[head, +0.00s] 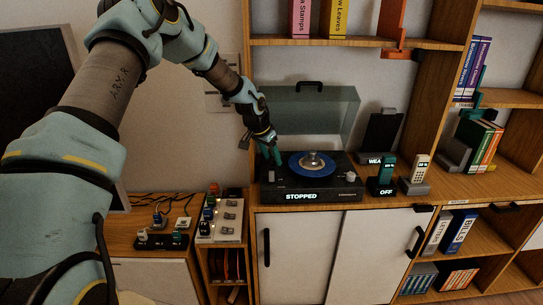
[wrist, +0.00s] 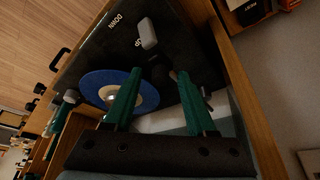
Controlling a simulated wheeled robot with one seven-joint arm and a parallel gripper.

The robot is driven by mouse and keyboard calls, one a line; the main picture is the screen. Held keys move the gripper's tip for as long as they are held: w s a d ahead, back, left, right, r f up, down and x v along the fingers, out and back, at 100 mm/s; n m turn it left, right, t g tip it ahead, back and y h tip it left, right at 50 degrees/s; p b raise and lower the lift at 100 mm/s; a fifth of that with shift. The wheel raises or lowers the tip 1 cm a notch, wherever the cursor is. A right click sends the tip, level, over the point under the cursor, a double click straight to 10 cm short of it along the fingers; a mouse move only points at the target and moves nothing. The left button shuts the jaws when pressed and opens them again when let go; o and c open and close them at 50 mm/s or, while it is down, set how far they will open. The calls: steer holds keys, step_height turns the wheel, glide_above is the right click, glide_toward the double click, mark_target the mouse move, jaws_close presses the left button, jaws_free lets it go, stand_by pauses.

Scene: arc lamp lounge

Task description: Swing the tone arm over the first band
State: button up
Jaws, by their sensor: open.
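The black turntable (head: 335,194) stands on the cabinet with its clear lid (head: 325,110) raised. A blue record (head: 300,163) with a pale label lies on its platter, and it also shows in the wrist view (wrist: 92,85). The front display reads "STOPPED". My gripper (head: 271,160) points down at the left side of the deck, beside the record. A small grey lever (wrist: 147,33) sits between the words "DOWN" and "UP". I cannot clearly make out the tone arm.
To the right stand a dark handset (head: 387,170) marked "OFF" and a pale handset (head: 420,168). A control panel (head: 222,218) and a power strip (head: 160,241) lie lower left. The raised lid and the shelf above bound the space around my gripper.

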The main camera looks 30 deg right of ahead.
steer(key=shift+c, duration=0.2)
jaws_close()
stand_by(1.1)
